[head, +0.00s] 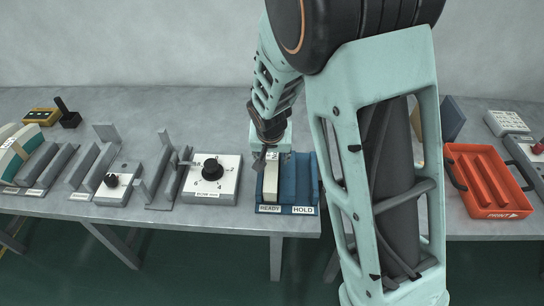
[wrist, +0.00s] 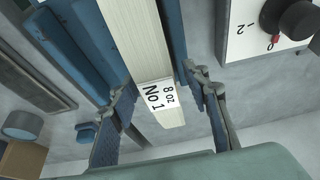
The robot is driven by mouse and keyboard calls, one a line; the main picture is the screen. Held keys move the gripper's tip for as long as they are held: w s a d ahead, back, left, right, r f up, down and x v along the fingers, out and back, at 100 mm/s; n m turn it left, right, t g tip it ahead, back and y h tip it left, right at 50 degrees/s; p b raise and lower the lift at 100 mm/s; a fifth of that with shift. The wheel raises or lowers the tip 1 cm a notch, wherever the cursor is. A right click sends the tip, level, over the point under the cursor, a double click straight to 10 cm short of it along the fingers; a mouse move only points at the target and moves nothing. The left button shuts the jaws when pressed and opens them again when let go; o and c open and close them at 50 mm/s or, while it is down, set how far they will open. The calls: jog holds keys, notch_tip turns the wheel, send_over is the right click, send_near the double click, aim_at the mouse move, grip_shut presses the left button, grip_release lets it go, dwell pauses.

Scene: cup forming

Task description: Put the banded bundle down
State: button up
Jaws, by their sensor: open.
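The banded bundle, a long cream stack, lies in the left slot of the blue rack (head: 301,180), the slot over the READY label. In the head view its near part (head: 271,183) shows below my gripper (head: 266,157). In the wrist view the bundle (wrist: 145,45) runs between blue rack walls, with a white label reading "No 1 8 oz". My gripper (wrist: 160,108) is open, one finger on each side of the bundle's labelled end. Gaps show between the fingers and the bundle. The bundle's underside is hidden.
A white dial box (head: 212,180) with a black knob stands just left of the rack. The HOLD slot on the right looks empty. A red tray (head: 490,182) lies further right, past my arm. Grey racks (head: 92,168) and a small switch box (head: 117,186) stand left.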

jog(key=shift+r, duration=0.1)
jog(key=v, duration=1.2)
dwell(0.5)
